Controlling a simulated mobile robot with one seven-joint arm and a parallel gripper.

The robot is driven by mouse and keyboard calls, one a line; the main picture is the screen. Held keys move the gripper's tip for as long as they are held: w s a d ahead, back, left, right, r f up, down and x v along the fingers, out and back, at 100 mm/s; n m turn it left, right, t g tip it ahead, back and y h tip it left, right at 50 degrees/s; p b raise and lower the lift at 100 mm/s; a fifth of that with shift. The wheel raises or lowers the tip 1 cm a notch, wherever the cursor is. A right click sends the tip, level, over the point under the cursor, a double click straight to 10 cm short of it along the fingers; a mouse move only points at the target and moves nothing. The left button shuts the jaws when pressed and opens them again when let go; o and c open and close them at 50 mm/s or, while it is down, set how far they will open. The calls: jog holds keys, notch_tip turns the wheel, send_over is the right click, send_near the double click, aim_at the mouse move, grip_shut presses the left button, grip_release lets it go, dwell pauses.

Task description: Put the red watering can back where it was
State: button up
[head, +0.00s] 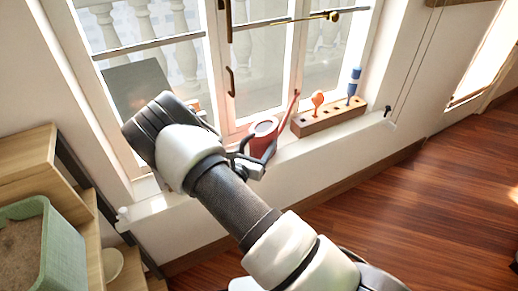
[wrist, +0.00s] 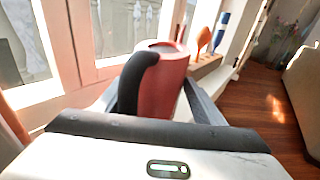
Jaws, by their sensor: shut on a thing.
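The red watering can (head: 262,142) is on or just above the white window sill, in front of the glazed door. Its red spout points up and to the right. In the wrist view the red can (wrist: 163,88) stands upright between the fingers, with its black handle (wrist: 135,82) toward me. My gripper (head: 255,160) is shut on the can; in the wrist view the fingers (wrist: 155,105) lie on either side of it. The can's base is hidden, so I cannot tell whether it touches the sill.
A wooden block (head: 328,116) with an orange tool (head: 318,101) and a blue tool (head: 354,82) stands on the sill right of the can. A dark grey panel (head: 135,86) is at left. A green planter box (head: 28,243) sits on wooden shelving. Bare sill (head: 362,124) lies further right.

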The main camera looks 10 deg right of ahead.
jog(key=shift+f, duration=0.6)
jog(key=shift+f, duration=0.15)
jog(key=o, duration=1.5)
jog(key=shift+f, duration=0.1)
jog(key=shift+o, duration=0.2)
jog(key=shift+s+a+r, duration=0.2)
jog(key=f+p+v, duration=0.1)
jog(key=p+v, duration=0.1)
jog(key=v, duration=0.9)
jog(key=shift+s+r, duration=0.25)
jog(key=shift+r, duration=0.2)
jog(key=shift+a, duration=0.1)
